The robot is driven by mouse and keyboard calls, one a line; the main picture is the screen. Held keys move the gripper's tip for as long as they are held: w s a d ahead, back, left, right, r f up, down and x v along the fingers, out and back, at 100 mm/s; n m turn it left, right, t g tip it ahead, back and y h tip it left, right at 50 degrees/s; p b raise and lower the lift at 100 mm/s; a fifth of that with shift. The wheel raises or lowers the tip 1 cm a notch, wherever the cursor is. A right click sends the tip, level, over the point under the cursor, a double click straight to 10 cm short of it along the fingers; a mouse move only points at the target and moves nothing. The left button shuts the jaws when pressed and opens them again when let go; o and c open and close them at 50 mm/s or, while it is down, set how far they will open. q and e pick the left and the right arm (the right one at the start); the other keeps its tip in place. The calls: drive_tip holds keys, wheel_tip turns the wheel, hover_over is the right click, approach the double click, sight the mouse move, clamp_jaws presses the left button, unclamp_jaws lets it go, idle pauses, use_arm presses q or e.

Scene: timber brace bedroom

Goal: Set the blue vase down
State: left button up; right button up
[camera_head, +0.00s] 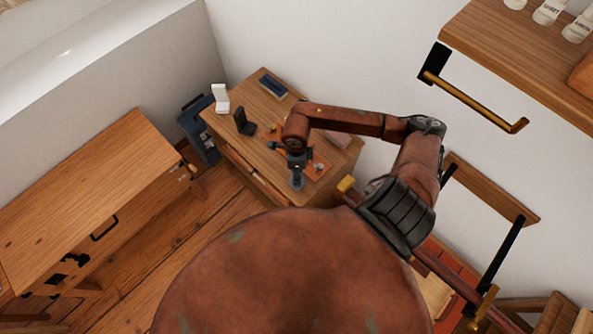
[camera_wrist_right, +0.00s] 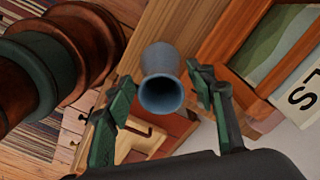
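The blue vase (camera_head: 297,183) shows under my right gripper (camera_head: 297,158), over the near part of the wooden desk (camera_head: 262,105). In the right wrist view the vase (camera_wrist_right: 161,62) points its round mouth at the camera. It lies between the two green-black fingers of the gripper (camera_wrist_right: 160,76), which appear closed about it. Any narrow gap at the fingertips is hard to judge. I cannot tell whether the vase's base touches the desk. My left gripper is not in view.
On the desk are a dark stand (camera_head: 244,121), a white stand (camera_head: 220,98), a dark blue case (camera_head: 273,87) and an orange mat (camera_head: 319,172). A long wooden cabinet (camera_head: 85,190) stands at left. A wall shelf (camera_head: 510,45) with white bottles is at upper right.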

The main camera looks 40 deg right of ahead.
drive_tip(key=shift+r, duration=0.15)
drive_tip(key=shift+r, duration=0.3)
wheel_tip(320, 180, up, 11)
drive_tip(key=shift+r, duration=0.2)
wheel_tip(320, 180, down, 12)
drive_tip(key=shift+r, duration=0.15)
wheel_tip(320, 180, up, 2)
drive_tip(key=shift+r, duration=0.1)
drive_tip(key=shift+s+r, duration=0.25)
drive_tip(key=shift+r, duration=0.3)
